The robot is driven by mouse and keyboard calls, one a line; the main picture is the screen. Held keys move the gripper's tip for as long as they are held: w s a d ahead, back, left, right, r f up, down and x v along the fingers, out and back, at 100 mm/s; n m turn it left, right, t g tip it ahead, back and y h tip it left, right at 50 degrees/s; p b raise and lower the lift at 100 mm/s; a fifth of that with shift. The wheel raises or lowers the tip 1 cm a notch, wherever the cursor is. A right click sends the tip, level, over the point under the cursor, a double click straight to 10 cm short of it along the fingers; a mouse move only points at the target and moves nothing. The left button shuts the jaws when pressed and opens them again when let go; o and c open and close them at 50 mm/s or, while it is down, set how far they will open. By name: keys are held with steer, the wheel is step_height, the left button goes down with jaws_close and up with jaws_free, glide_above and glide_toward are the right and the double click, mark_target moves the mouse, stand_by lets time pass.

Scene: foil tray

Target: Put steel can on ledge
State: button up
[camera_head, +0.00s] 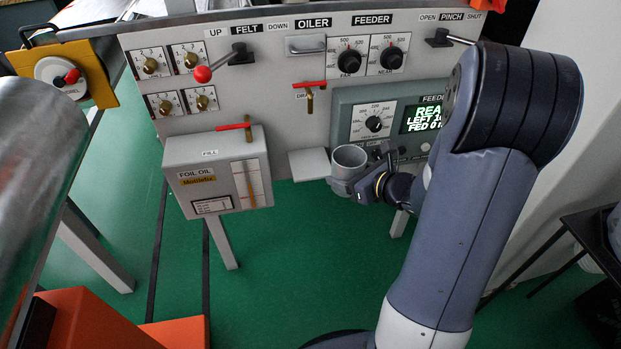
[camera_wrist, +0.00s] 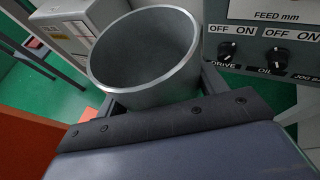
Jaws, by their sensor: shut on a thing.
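The steel can (camera_head: 349,158) is a grey open-topped cylinder, upright or nearly so, at the front of the machine. My gripper (camera_head: 353,188) is shut on it from the right in the head view. In the wrist view the can (camera_wrist: 146,58) fills the upper middle, held between the jaws (camera_wrist: 160,98), and its inside looks empty. The ledge (camera_head: 309,163) is a small pale shelf on the machine front, just left of the can. The can overlaps its right edge in the picture; I cannot tell whether they touch.
The foil oil box (camera_head: 217,175) with a red-handled valve stands left of the ledge. A red-handled drain tap (camera_head: 309,97) hangs above the ledge. The feeder panel (camera_head: 375,120) with knobs and a green display is behind my gripper. Green floor lies below.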

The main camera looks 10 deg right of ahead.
steer(key=shift+s+d+f+m+t+h+b, duration=0.5)
steer(key=shift+s+f+m+b, duration=0.15)
steer(key=shift+b, duration=0.8)
steer(key=w+a, duration=0.2)
steer(key=w, duration=0.3)
steer(key=w+a, duration=0.2)
steer(key=w, duration=0.3)
steer(key=w+a, duration=0.2)
steer(key=w, duration=0.3)
steer(key=shift+w+a+r, duration=0.15)
steer(key=shift+w+a, duration=0.2)
steer(key=shift+w, duration=0.05)
steer(key=shift+w+a+f+b, duration=0.15)
steer(key=shift+f+b, duration=0.3)
steer(key=shift+f, duration=0.45)
steer(key=shift+w+d+f+b, duration=0.15)
steer(key=shift+f+b, duration=0.3)
steer(key=shift+f, duration=0.4)
steer(key=shift+a, duration=0.1)
steer(key=shift+f, duration=0.2)
steer(key=o, duration=0.8)
steer(key=shift+r, duration=0.1)
